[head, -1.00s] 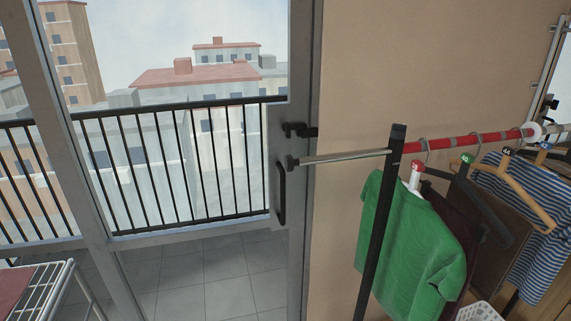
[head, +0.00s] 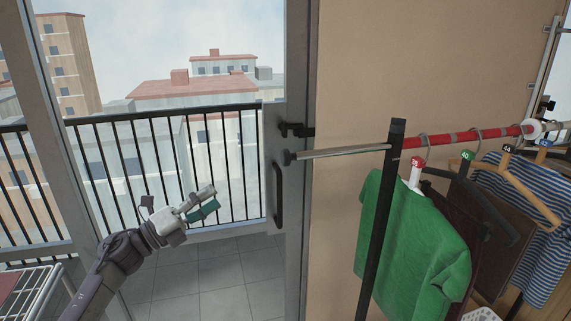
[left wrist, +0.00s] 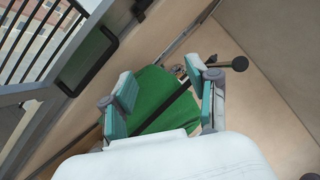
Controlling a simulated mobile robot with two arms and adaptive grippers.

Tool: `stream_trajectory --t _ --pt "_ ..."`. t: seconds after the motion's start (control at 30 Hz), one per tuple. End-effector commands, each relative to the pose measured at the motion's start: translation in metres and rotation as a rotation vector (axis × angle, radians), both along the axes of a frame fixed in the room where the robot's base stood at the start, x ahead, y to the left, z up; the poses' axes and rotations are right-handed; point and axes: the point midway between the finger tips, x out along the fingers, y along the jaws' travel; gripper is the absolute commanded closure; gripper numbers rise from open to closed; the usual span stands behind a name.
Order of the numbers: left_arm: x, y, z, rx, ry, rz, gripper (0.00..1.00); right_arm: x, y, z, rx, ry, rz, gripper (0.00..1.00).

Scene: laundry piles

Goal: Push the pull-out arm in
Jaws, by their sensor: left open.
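The pull-out arm (head: 340,152) is a thin chrome rod. It sticks out to the left from the top of the black rack post (head: 382,220) and has a dark end cap (head: 290,156). My left gripper (head: 212,200) is open and empty, low and to the left of the end cap, in front of the glass door. In the left wrist view the fingers (left wrist: 168,97) stand apart, with green cloth showing beyond them. A dark round knob (left wrist: 239,63) shows beyond the right finger; I cannot tell surely whether it is the rod's end. My right gripper is not in view.
A green shirt (head: 415,240) and other clothes hang from the red rail (head: 465,138). The door frame with a dark handle (head: 279,195) stands left of the rod. A white wire rack (head: 45,285) is at the lower left.

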Motion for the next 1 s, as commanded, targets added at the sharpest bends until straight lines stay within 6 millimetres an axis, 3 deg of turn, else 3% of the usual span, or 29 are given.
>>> stream_trajectory --t 0.03,0.1,0.23,0.37,0.53,1.0 --pt "-0.017 -0.012 0.045 0.127 -0.169 -0.061 0.41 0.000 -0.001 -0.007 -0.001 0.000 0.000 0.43" --pt "-0.043 -0.026 0.085 0.293 -0.355 -0.128 0.41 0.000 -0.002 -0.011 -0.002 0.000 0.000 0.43" --pt "-0.075 -0.038 0.120 0.507 -0.570 -0.195 0.41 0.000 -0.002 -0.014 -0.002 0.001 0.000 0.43" --pt "-0.087 -0.043 0.131 0.590 -0.646 -0.219 0.41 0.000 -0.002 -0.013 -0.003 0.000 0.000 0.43" --pt "-0.084 -0.060 0.134 0.593 -0.651 -0.224 0.41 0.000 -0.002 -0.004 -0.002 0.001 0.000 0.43" --pt "-0.059 -0.151 0.135 0.588 -0.647 -0.222 0.41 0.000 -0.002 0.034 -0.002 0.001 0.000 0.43"
